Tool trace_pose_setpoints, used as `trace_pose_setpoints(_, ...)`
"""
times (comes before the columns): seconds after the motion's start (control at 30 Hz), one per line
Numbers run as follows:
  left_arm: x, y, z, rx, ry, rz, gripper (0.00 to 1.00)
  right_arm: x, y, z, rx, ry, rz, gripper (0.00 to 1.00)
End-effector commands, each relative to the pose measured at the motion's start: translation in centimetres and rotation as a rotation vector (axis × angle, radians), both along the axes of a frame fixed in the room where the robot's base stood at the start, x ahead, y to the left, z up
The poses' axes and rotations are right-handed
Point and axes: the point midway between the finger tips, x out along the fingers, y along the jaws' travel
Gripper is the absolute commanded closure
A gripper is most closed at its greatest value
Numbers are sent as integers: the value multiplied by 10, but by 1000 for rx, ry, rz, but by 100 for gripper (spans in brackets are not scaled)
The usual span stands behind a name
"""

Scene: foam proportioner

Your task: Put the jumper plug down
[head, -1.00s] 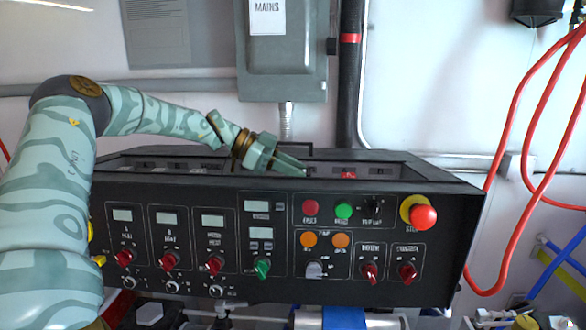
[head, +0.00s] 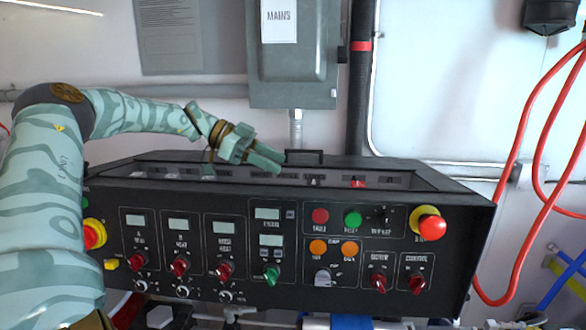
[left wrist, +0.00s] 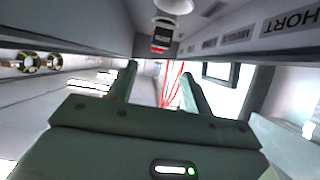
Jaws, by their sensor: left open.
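A small red piece, which looks like the jumper plug (head: 358,183), sits in the recessed top of the black console (head: 400,220), right of centre. In the left wrist view a red and black plug (left wrist: 161,40) shows beyond the fingertips, close to a white round part. My left gripper (head: 281,163) is over the console's top recess, left of the red piece and apart from it. Its two fingers are spread with nothing between them in the left wrist view (left wrist: 158,74). How the plug is seated is too small to tell. My right gripper is out of view.
The recess has raised edges and labels, one reading SHORT (left wrist: 289,23). A grey MAINS box (head: 292,65) and a dark vertical pipe (head: 357,90) are on the wall behind. Red hoses (head: 520,190) hang at the right. Air above the console is free.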

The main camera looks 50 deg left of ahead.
Motion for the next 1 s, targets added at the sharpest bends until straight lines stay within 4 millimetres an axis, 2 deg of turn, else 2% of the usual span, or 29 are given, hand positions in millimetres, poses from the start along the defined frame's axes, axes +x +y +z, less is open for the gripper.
trace_pose_setpoints(0.1,-13,15,11,-1,-2,2,50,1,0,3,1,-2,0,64)
trace_pose_setpoints(0.3,-23,27,17,0,0,-1,50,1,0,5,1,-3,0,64)
trace_pose_setpoints(0.87,-23,27,17,0,0,-1,50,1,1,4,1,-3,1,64)
trace_pose_setpoints(1.0,-24,27,28,0,-4,0,50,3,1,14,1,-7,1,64)
